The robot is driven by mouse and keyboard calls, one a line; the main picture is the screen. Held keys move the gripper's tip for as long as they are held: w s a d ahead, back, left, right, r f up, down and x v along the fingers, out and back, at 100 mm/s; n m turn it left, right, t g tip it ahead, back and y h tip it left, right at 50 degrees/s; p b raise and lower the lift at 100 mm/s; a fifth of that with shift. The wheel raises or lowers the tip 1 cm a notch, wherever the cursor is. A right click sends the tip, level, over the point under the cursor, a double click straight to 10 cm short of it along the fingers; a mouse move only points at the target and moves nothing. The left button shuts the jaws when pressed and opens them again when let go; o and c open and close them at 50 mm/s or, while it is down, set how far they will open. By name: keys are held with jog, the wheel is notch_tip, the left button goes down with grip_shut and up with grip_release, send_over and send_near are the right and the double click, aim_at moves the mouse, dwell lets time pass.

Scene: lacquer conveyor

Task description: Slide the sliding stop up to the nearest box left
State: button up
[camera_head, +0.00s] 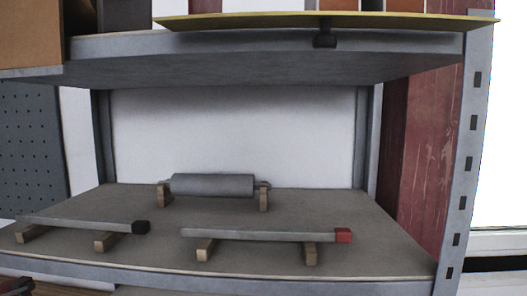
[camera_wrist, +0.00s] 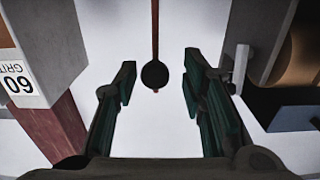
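In the wrist view my gripper (camera_wrist: 157,85) is open, its two green-lined fingers spread apart. A dark round knob on a thin reddish-brown rod (camera_wrist: 155,25) shows between the fingers, apart from both; it may be the sliding stop (camera_wrist: 155,75). A grey box (camera_wrist: 45,45) with a "60 GRIT" label is at the left. In the head view a dark block (camera_head: 325,39) hangs under a long yellow strip (camera_head: 250,21) at the upper shelf's front; I cannot tell if it is the same part. A brown box (camera_head: 30,35) stands at the upper left.
The lower shelf (camera_head: 290,268) carries a grey roller (camera_head: 212,184), a black-ended bar (camera_head: 80,223) and a red-ended bar (camera_head: 260,234) on wooden blocks. A perforated metal upright (camera_head: 470,150) stands at the right. The wrist view shows a pale handle (camera_wrist: 240,68) near the right finger.

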jog(key=shift+w+d+f, duration=0.3)
jog(key=shift+w+d, duration=0.15)
jog(key=shift+d, duration=0.05)
grip_shut()
jog(key=d+b, duration=0.1)
jog(key=d, duration=0.3)
jog(key=s+d+b, duration=0.1)
jog(key=d, duration=0.4)
jog(key=s+d+b, duration=0.1)
jog(key=d+b, duration=0.1)
jog(key=d, duration=0.3)
jog(key=shift+s, duration=0.1)
grip_release()
jog(key=shift+o, duration=1.1)
jog(key=shift+w+f, duration=0.1)
jog(key=shift+w, duration=0.1)
jog(key=shift+s+a+r, duration=0.1)
jog(key=shift+s+r, duration=0.1)
jog(key=shift+s, duration=0.2)
jog(key=s+a, duration=0.1)
jog(key=s, duration=1)
jog(key=shift+s+a, duration=0.25)
jog(key=shift+a, duration=0.05)
